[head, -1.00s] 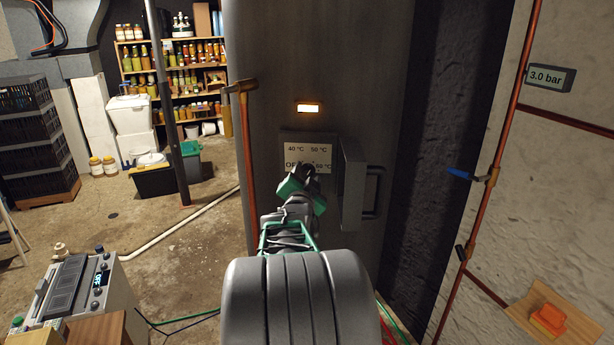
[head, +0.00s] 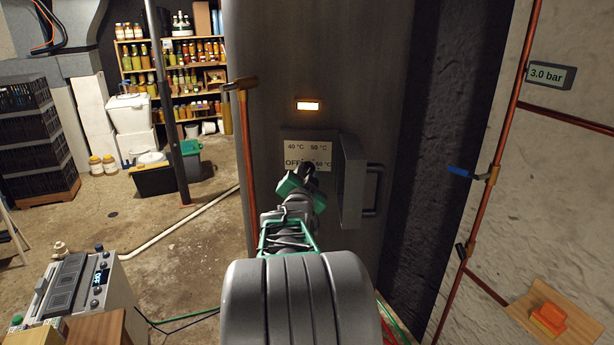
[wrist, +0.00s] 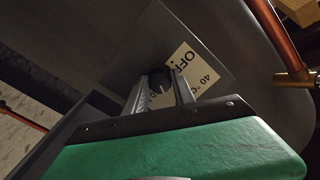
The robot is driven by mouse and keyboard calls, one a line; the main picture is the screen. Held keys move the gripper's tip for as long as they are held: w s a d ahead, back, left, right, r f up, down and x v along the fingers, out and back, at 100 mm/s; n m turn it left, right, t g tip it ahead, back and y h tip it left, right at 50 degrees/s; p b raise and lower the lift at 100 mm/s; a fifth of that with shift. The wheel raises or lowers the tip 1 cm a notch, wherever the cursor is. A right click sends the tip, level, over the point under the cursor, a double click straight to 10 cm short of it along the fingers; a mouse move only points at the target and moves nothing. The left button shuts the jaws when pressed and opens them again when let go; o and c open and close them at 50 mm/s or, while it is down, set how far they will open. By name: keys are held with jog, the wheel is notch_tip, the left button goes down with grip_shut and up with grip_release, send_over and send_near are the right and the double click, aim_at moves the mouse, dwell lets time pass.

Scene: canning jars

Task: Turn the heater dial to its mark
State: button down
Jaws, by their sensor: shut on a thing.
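The heater (head: 330,60) is a tall dark grey cylinder with a lit orange-white window (head: 308,105). Its dial plate (head: 318,148) is pale and reads 40 °C, 50 °C, OFF and 60 °C. My gripper (head: 307,170) is at the lower middle of the plate, in front of the dial. In the wrist view, the black dial (wrist: 160,80) sits between the two fingers, which are shut on it. The dial's pointer and mark are hidden or too small to tell.
An open grey cover (head: 352,180) with a handle stands right of the plate. A copper pipe (head: 246,150) runs up on the left. A blue-handled valve (head: 462,173) is on the right wall.

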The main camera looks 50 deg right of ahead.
jog(key=n+b, duration=1.9)
jog(key=n, duration=0.4)
jog(key=shift+f, duration=0.15)
jog(key=shift+n, duration=0.4)
jog(key=c, duration=1.1)
grip_release()
jog(key=shift+o, duration=0.2)
